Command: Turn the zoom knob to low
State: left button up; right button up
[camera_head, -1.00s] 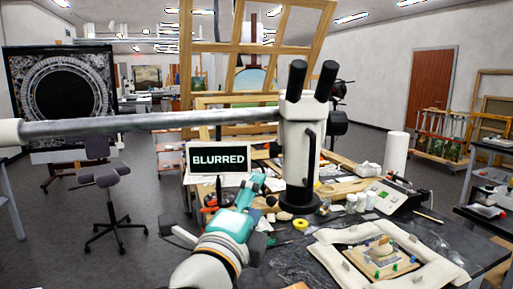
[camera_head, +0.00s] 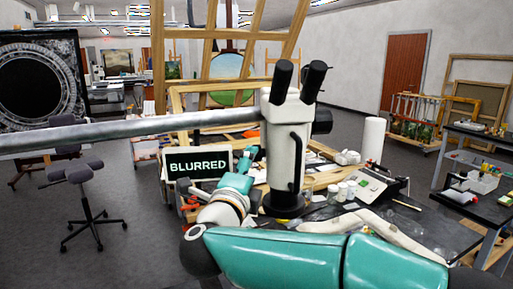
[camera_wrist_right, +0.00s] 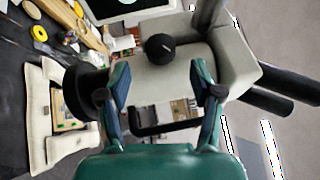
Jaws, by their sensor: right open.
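The microscope (camera_head: 285,145) is a white body with two black eyepieces, on a horizontal metal boom. A small screen (camera_head: 199,166) beside it reads BLURRED. In the right wrist view, a round black knob (camera_wrist_right: 160,47) with a pale mark sits on the white housing. I take it to be the zoom knob; I cannot make it out in the head view. My right gripper (camera_wrist_right: 161,76) is open and empty, with the knob beyond and between its teal fingers. In the head view the gripper (camera_head: 247,160) is left of the microscope. My left gripper is out of view.
The worktable below is crowded with bottles (camera_head: 342,192), tools and a control box (camera_head: 377,186). A padded frame holding a small piece (camera_wrist_right: 68,107) lies on it. The boom (camera_head: 120,131) crosses the left side. A stool (camera_head: 85,190) stands on the open floor.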

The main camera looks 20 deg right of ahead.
jog(key=shift+p+x, duration=0.85)
jog(key=shift+x, duration=1.95)
jog(key=c, duration=1.1)
